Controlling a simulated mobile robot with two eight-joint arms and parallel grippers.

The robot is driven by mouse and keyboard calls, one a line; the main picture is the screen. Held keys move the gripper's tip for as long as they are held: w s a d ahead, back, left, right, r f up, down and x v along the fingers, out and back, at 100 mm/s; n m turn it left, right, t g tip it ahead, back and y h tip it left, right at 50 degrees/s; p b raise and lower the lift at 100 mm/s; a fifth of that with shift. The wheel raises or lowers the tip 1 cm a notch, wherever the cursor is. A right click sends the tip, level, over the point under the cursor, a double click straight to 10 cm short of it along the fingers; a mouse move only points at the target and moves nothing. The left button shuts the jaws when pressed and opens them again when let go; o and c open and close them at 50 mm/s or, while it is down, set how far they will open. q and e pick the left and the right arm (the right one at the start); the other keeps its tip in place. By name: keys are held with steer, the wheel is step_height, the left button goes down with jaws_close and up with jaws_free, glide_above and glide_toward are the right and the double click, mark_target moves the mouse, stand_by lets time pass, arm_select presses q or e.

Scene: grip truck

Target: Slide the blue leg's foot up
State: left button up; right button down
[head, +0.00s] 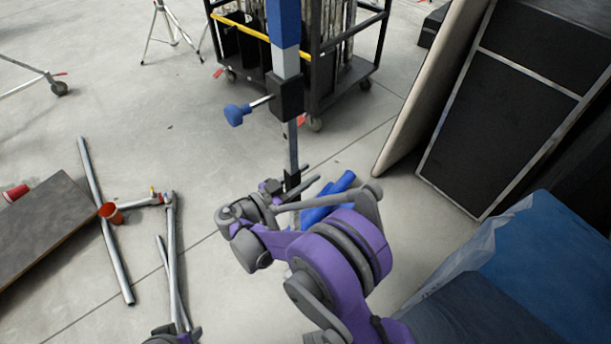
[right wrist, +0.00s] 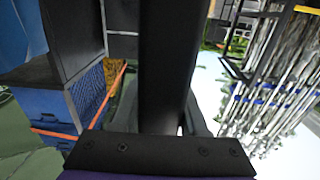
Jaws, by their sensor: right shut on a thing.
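The blue leg (head: 284,28) stands upright at the top middle of the head view. It is blue above and silver below, with a black collar (head: 288,97) and a blue knob (head: 237,115) on its left. A narrower inner section (head: 292,148) runs down from the collar. My right gripper (head: 290,188) is shut on the leg's foot at the low end of this section. In the right wrist view a dark upright bar (right wrist: 168,70) fills the middle. The foot's contact with the floor is hidden by my arm.
A black wheeled cart (head: 345,80) stands behind the leg. A dark panelled case (head: 500,110) is at right, blue wrapped material (head: 560,260) at lower right. Blue pieces (head: 325,200) show behind my wrist.

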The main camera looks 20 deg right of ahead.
arm_select(q)
step_height(320, 180, up, 8)
steer(key=p, duration=0.6)
steer(key=shift+s+r, duration=0.15)
steer(key=shift+s, duration=0.25)
arm_select(e)
step_height(320, 180, up, 12)
steer(key=shift+f, duration=0.2)
steer(key=shift+w, duration=0.1)
steer(key=shift+c, duration=2.2)
jaws_free()
steer(key=shift+f, duration=0.1)
steer(key=v, duration=1.1)
steer(key=shift+p, duration=0.4)
arm_select(q)
steer(key=shift+r, duration=0.35)
arm_select(e)
steer(key=shift+d, duration=0.1)
